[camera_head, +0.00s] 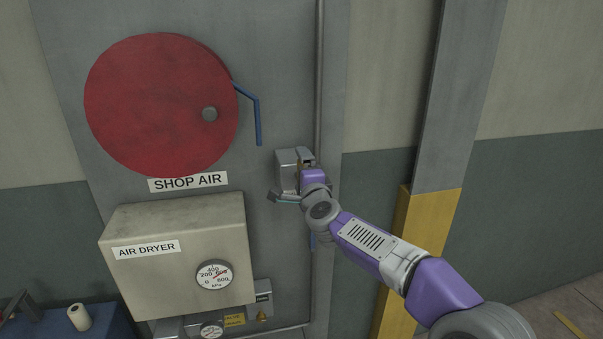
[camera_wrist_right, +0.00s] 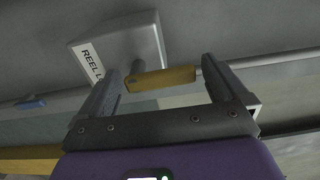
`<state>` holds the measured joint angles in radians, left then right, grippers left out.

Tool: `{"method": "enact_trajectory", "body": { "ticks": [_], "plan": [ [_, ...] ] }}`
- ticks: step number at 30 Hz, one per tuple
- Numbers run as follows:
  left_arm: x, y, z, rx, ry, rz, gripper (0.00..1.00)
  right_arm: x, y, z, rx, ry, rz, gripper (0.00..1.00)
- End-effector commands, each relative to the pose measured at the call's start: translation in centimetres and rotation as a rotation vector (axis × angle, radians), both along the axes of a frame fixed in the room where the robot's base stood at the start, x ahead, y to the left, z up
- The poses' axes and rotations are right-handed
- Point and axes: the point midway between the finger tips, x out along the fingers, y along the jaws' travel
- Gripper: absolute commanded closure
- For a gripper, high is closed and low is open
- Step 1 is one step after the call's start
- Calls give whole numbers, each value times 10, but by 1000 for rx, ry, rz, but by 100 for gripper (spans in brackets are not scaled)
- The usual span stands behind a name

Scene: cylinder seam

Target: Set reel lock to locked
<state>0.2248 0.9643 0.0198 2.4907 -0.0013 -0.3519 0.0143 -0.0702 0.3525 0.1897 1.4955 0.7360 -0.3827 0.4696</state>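The reel lock is a small grey box (camera_head: 287,171) on the wall, below and right of the red reel. In the right wrist view the box (camera_wrist_right: 120,45) carries a white label (camera_wrist_right: 90,62) reading "REEL L", the rest cut off by a finger. A yellow lever (camera_wrist_right: 160,78) lies crosswise between the fingers of my right gripper (camera_wrist_right: 172,66). The fingers are wide apart, and I cannot tell whether either touches the lever. In the head view my right wrist hides much of the gripper and lever. My left gripper is not in view.
A red hose reel (camera_head: 150,105) with a blue hose (camera_head: 257,115) hangs upper left, above a "SHOP AIR" sign (camera_head: 188,182). An air dryer box (camera_head: 180,270) with a gauge (camera_head: 214,275) juts out below. A vertical pipe (camera_head: 319,80) runs close beside the lock. A grey and yellow post (camera_head: 430,220) stands right.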

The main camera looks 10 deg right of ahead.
Motion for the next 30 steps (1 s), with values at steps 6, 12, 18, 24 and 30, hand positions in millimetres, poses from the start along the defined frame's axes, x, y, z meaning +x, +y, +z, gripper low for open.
{"method": "enact_trajectory", "body": {
  "ticks": [6,12,18,24,30],
  "plan": [
    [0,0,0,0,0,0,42,-1,1,0,0,0,2,0],
    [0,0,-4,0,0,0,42,-17,1,1,-1,-2,2,0],
    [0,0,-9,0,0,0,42,-49,0,0,-1,-2,1,0],
    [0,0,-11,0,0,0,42,-71,0,0,0,-1,1,0],
    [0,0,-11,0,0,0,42,-76,0,0,0,0,0,0]
  ]
}}
